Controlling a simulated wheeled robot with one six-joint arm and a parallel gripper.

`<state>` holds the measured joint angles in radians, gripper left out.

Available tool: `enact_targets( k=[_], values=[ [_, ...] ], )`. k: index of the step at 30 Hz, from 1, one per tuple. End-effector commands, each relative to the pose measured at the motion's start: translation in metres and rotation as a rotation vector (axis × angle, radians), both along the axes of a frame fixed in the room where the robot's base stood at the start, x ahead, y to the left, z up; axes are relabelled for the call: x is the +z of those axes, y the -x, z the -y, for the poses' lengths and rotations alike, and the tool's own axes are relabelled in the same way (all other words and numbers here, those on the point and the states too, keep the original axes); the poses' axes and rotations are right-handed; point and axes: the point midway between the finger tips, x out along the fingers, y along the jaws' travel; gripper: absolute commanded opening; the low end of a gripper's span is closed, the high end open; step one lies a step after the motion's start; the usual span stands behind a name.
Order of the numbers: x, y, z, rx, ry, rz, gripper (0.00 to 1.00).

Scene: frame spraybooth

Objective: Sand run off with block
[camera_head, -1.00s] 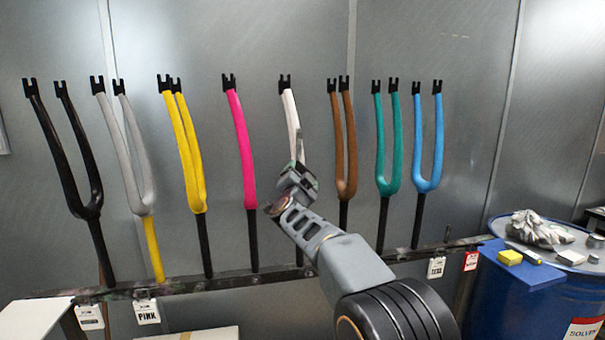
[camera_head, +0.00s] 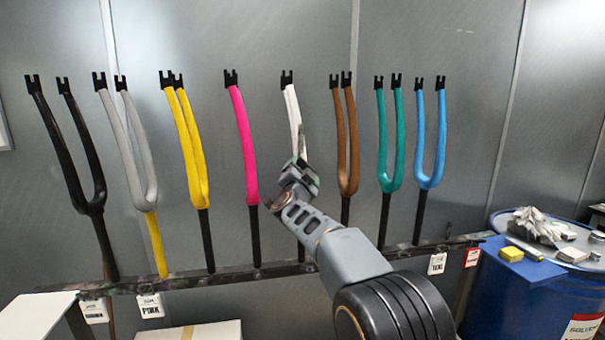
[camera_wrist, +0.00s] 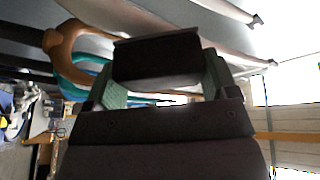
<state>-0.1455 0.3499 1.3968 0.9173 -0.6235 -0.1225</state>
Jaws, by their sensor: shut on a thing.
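A white fork (camera_head: 292,107) stands on the rack in the middle of the row, its lower part hidden behind my gripper. My gripper (camera_head: 300,168) is in front of this fork, over its middle length. In the wrist view my gripper (camera_wrist: 162,78) is shut on a dark block (camera_wrist: 157,60) held between its green pads. A pale fork surface (camera_wrist: 200,35) runs just beyond the block. I cannot tell whether the block touches it. Any run on the paint is too small to make out.
Black (camera_head: 75,165), grey (camera_head: 137,160), yellow (camera_head: 190,150), pink (camera_head: 243,145), brown (camera_head: 347,150), teal (camera_head: 390,150) and blue (camera_head: 430,150) forks stand close on the rack rail (camera_head: 230,274). A blue drum (camera_head: 510,300) with cloth and small blocks stands right.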

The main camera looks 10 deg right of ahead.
Motion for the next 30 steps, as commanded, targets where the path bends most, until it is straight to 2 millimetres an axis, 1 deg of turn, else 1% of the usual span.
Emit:
enact_targets(
  k=[22,26,30],
  values=[
    [0.0,-0.013,0.001,0.0,0.0,0.001,0.61],
    [0.004,-0.013,0.001,0.0,0.0,0.001,0.61],
    [0.014,-0.014,0.001,0.0,0.0,0.001,0.61]
  ],
)
